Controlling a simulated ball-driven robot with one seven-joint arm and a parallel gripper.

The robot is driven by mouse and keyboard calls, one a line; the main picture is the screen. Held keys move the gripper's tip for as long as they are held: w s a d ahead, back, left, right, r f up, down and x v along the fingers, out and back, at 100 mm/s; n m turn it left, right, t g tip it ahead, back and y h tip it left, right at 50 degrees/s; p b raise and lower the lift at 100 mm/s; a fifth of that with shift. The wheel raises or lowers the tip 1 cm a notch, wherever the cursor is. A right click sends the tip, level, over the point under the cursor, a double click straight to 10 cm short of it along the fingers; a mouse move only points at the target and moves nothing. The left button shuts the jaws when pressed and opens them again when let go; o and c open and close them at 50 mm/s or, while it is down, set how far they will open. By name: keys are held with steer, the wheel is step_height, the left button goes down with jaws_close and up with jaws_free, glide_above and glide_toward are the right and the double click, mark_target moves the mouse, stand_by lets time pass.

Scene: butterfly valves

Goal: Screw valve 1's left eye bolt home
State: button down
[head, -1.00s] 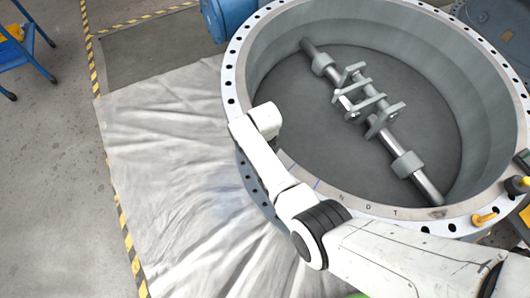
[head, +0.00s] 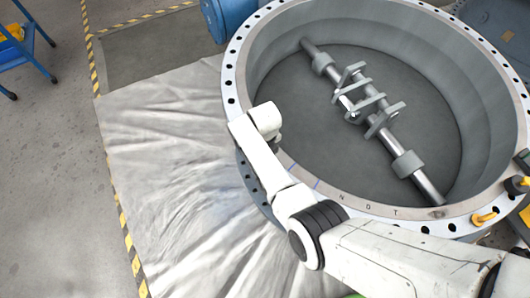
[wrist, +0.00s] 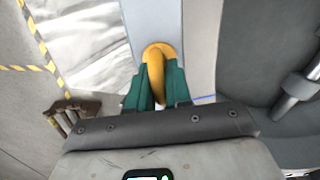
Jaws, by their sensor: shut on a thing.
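Valve 1 is the large grey ring body with a white bolt-hole flange (head: 232,80). A shaft (head: 376,118) with brackets crosses its bore. In the wrist view, a yellow eye bolt (wrist: 157,52) stands on the flange (wrist: 152,18). My gripper (wrist: 157,82) has green fingers on both sides of the bolt's eye and is shut on it. In the head view my white arm reaches over the flange's left edge and hides the gripper and this bolt; whether the bolt's collar sits flush cannot be told.
Another yellow eye bolt (head: 483,218) is on the flange at the right. A wrinkled pale sheet (head: 165,150) covers the floor left of the valve, edged by yellow-black tape (head: 124,225). A blue stepladder (head: 22,50) and a blue drum (head: 228,18) stand farther back.

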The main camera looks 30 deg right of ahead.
steer(key=c, duration=1.1)
jaws_free()
step_height(320, 180, up, 11)
steer(key=shift+f+p, duration=0.1)
steer(key=shift+p, duration=0.25)
